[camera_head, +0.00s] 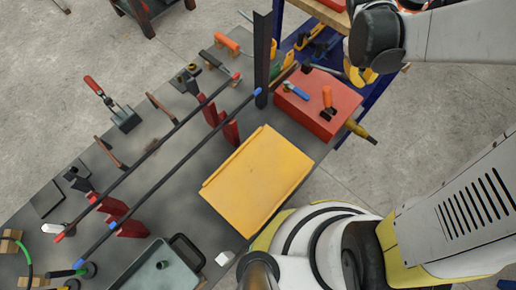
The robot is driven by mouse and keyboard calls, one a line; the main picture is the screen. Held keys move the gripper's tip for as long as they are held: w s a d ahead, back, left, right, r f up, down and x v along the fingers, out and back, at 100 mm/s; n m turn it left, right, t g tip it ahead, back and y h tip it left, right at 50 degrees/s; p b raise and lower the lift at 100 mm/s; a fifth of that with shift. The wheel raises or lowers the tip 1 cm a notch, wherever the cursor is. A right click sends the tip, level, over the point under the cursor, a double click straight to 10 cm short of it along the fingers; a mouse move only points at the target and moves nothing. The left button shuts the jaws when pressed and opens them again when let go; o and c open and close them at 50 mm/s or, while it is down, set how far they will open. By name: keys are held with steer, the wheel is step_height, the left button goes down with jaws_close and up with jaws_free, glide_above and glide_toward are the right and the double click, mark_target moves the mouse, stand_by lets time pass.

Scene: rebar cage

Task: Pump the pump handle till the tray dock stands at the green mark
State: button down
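I cannot tell whether that patch is the green mark. A yellow flat tray-like piece (258,180) lies mid-bench; I cannot tell whether it is the tray dock. A yellow bar with a dark tip (360,131) sticks out beside the red box; I cannot tell whether it is the pump handle. My arm comes in from the upper right. Its dark end, with my gripper (362,76) partly hidden below, is right of the post; its fingers are unclear.
A red box (318,103) with tools on top stands at the bench's far right. Two long bars (165,178) rest on red supports. A grey bin (160,270) is at the near end. Hand tools lie along the left.

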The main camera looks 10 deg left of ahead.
steer(key=shift+s+d+f+b, duration=0.2)
steer(key=shift+f+b, duration=0.15)
steer(key=shift+f, duration=0.25)
steer(key=shift+d+f+b, duration=0.15)
steer(key=shift+f+b, duration=0.4)
steer(key=shift+f, duration=0.1)
steer(key=shift+s+d+f+b, duration=0.1)
steer(key=shift+s+f+b, duration=0.05)
steer(key=shift+f+b, duration=0.5)
steer(key=shift+f, duration=0.15)
steer(key=shift+d+f+b, duration=0.1)
steer(key=shift+f+b, duration=0.4)
steer(key=a+r+p, duration=0.1)
steer(key=r+p, duration=0.1)
steer(key=r, duration=0.1)
steer(key=w+a+r+p, duration=0.1)
steer(key=r+p, duration=0.2)
steer(key=r, duration=0.1)
steer(key=w+a+r+p, duration=0.1)
steer(key=r+p, duration=0.2)
steer(key=shift+w+a+r, duration=0.1)
steer(key=shift+w+r, duration=0.05)
steer(key=shift+r, duration=0.05)
